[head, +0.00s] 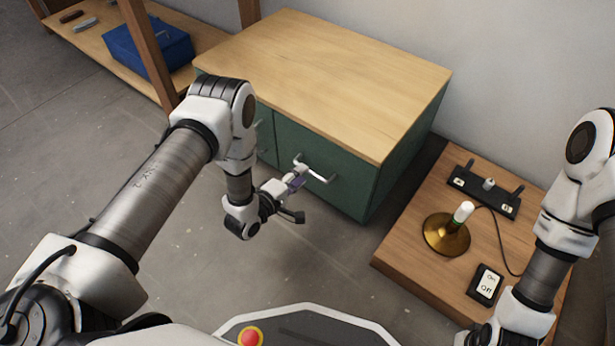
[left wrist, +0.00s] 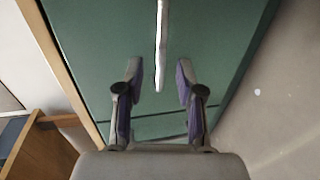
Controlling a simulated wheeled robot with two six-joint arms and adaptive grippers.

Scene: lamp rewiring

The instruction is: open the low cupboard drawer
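The low cupboard (head: 315,75) has a light wood top and green fronts. A green drawer front (head: 345,190) with a pale bar handle (head: 318,176) faces me; it looks flush with the cupboard. My left gripper (head: 297,193) is in front of this handle, with its fingers spread. In the left wrist view the left gripper (left wrist: 157,82) is open, and the handle (left wrist: 161,45) runs down the picture into the gap between the fingertips. I see no finger closed on it. My right arm is at the right, but its gripper is out of sight.
A low wooden table (head: 405,245) right of the cupboard carries a brass lamp base (head: 446,236), a black power strip (head: 483,193) and a switch (head: 486,284). A shelf with a blue box (head: 150,47) stands at the back left. The grey floor (head: 340,265) before the cupboard is clear.

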